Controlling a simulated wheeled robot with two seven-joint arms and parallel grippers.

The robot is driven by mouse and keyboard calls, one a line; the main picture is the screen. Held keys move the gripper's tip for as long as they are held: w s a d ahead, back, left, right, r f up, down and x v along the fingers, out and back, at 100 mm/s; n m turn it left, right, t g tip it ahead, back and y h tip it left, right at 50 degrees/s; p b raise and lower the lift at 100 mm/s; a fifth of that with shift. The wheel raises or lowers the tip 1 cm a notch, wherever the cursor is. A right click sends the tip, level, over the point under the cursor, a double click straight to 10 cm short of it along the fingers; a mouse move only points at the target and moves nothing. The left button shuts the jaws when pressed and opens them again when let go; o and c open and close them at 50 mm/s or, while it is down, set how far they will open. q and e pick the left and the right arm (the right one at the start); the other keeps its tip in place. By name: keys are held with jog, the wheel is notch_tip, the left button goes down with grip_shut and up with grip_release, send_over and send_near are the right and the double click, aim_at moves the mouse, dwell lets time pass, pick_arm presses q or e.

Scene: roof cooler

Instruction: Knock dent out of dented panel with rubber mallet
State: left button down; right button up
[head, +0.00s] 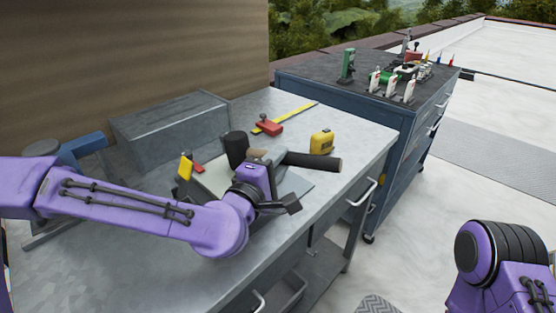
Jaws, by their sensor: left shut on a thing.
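The rubber mallet has a black cylindrical head (236,149) and a dark handle grip (313,161) that points right. My left gripper (266,172) is shut on the mallet's handle between head and grip, over the workbench; the arm partly hides the hold. A light grey flat panel (214,179) lies on the bench below the mallet, largely covered by my gripper and arm. I cannot make out the dent. I cannot tell whether the mallet head touches the panel. My right gripper is out of view; only part of its arm shows at lower right.
The metal workbench (360,140) holds a grey box (170,130), a yellow tape measure (322,142), a red tool (268,125), a yellow rule (298,112) and a yellow-and-red tool (185,168). A blue tool cart (385,125) with bottles stands behind right. Open roof lies right.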

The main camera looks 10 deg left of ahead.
pick_arm(q)
jog(key=shift+r, duration=0.15)
notch_tip(320, 180, up, 6)
jog(key=p, duration=0.6)
notch_tip(320, 180, down, 8)
jog(key=b, duration=0.7)
jog(key=shift+s+r, duration=0.15)
jog(key=shift+r, duration=0.05)
jog(key=shift+d+r, duration=0.1)
jog(key=shift+r, duration=0.1)
notch_tip(320, 180, up, 6)
jog(key=p, duration=0.5)
jog(key=shift+p, duration=0.35)
